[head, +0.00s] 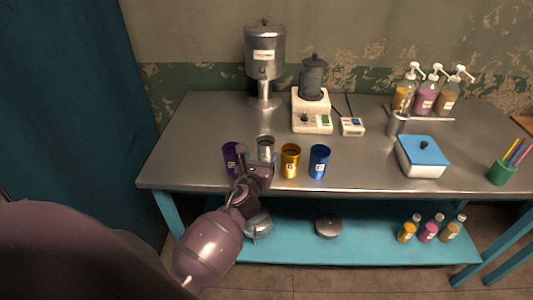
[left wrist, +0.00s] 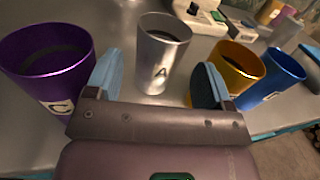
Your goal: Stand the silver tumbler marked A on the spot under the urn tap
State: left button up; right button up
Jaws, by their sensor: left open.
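The silver tumbler (head: 265,146) stands upright on the steel table near its front edge; its letter A shows in the left wrist view (left wrist: 161,55). My left gripper (head: 256,168) is open, just in front of this tumbler. In the left wrist view the two blue fingertips of the gripper (left wrist: 156,80) are apart, with the silver tumbler beyond the gap between them, not held. The urn (head: 265,52) stands at the back of the table with its tap (head: 263,75) on the front. The spot under the tap (head: 264,103) looks empty. My right gripper is not in view.
A purple tumbler (head: 230,155) marked C is left of the silver one. Gold (head: 290,160) and blue (head: 319,161) tumblers stand to the right. A white scale-like device with a dark pot (head: 312,118) is right of the urn. Table space between the tumblers and urn is clear.

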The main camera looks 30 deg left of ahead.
aim_at(263, 151)
pick_arm(q)
jog(key=shift+x, duration=2.85)
jog(key=shift+d+r, duration=0.1)
jog(key=shift+d, duration=0.05)
jog(key=shift+c, duration=0.3)
jog(key=c, duration=0.6)
